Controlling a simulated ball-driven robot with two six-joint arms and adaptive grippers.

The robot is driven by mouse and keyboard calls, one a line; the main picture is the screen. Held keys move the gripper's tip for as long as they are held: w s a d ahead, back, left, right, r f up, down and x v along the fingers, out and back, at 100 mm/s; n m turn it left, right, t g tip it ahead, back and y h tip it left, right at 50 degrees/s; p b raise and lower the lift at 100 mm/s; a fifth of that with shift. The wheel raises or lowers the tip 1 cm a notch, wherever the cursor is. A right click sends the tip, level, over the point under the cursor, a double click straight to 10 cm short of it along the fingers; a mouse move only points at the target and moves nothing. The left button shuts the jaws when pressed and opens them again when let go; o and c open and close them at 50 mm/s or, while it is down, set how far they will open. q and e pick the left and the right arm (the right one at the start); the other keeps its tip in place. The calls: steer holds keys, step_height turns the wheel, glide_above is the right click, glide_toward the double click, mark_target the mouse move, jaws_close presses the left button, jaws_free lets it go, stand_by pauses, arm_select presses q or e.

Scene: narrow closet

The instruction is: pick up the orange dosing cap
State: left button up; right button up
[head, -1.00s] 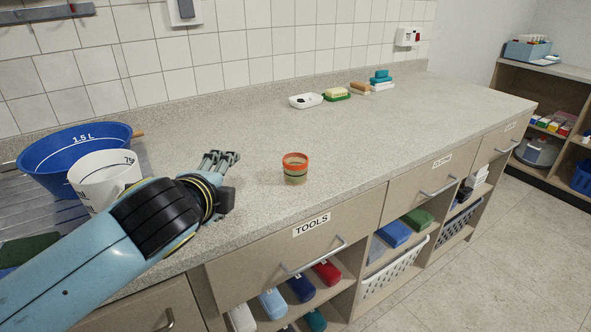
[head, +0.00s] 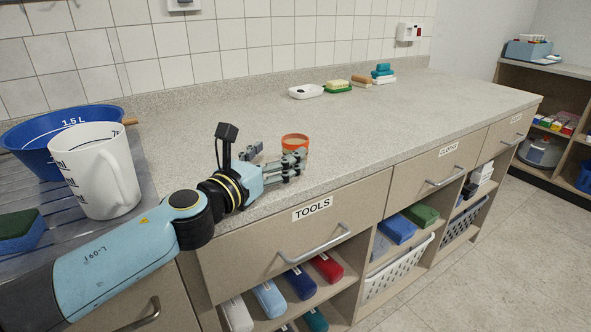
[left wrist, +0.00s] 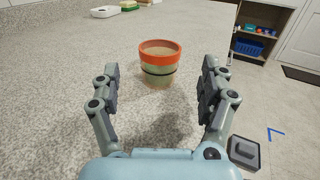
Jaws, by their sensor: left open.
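The orange dosing cap (head: 295,139) stands upright on the counter. In the left wrist view it is a cup (left wrist: 159,64) with an orange upper band, a dark ring and a pale greenish lower part. My left gripper (head: 290,166) is open and low over the counter, just in front of the cap. In the left wrist view its fingers (left wrist: 159,88) are spread to either side, with the cap ahead between them and apart from both. In the head view the fingers hide the cap's lower part. My right gripper is not in view.
A white measuring jug (head: 100,172) and a blue basin (head: 40,140) stand at the left, with a sponge (head: 18,230) in front. A white dish (head: 306,91) and soaps (head: 338,86) lie at the back. The counter right of the cap is clear.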

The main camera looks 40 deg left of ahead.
mark_target(288, 145)
arm_select(q)
steer(key=shift+w+a+p, duration=0.1)
steer(key=shift+w+p, duration=0.3)
steer(key=shift+w, duration=0.05)
steer(key=w, duration=0.6)
steer(key=shift+w+a, duration=0.2)
steer(key=shift+w, duration=0.1)
steer(key=c, duration=1.3)
